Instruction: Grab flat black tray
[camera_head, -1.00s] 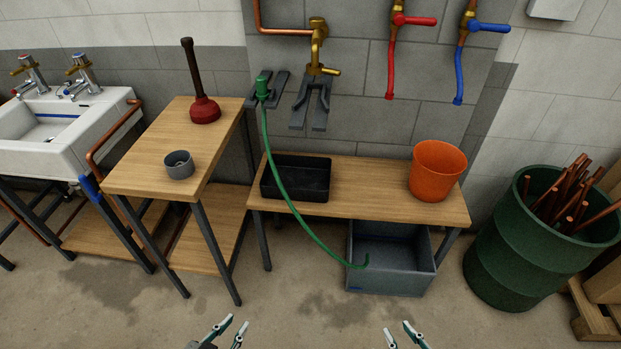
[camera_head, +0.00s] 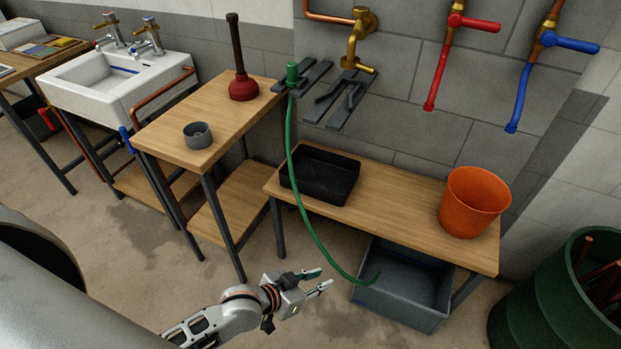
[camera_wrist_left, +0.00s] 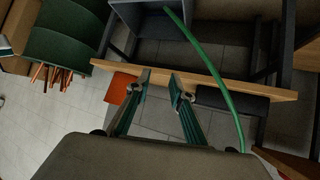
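The flat black tray (camera_head: 322,177) lies on the low wooden bench, toward its left end. A green hose (camera_head: 297,185) hangs down across the tray's left side. In the left wrist view, which is turned over, the tray shows as a dark shape (camera_wrist_left: 232,101) at the bench edge. My left gripper (camera_head: 323,280) is in front of the bench, below and apart from the tray. Its fingers are apart with nothing between them, which also shows in the left wrist view (camera_wrist_left: 161,82). My right gripper is not in view.
An orange bucket (camera_head: 474,203) stands at the right end of the low bench (camera_head: 400,205). A grey bin (camera_head: 400,310) is under it. A taller table (camera_head: 185,150) with a plunger (camera_head: 241,85) and grey cup (camera_head: 197,134) stands left. A green barrel (camera_head: 545,310) is at right.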

